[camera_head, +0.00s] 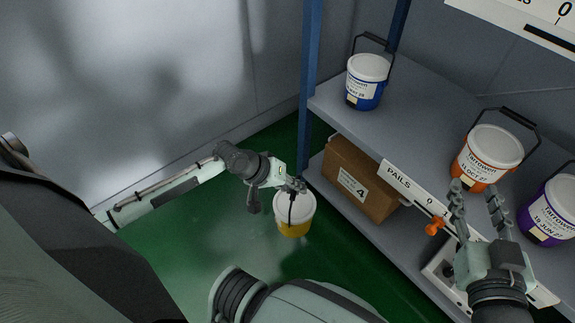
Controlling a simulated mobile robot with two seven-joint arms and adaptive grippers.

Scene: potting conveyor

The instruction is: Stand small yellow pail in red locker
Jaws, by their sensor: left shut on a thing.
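A small yellow pail (294,222) with a white upper part hangs in the air above the green floor. My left gripper (292,187) is shut on its handle, just above the pail's top. The pail looks roughly upright. My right gripper (480,190) is open and empty, its fingers pointing up in front of the orange pail on the shelf. No red locker shows in this view.
A grey shelf (420,120) labelled PAILS holds a blue pail (366,84), an orange pail (487,157) and a purple pail (550,211). A cardboard box (360,183) sits on the lower level. A blue post (309,70) stands at the shelf's left. The green floor (190,250) is clear.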

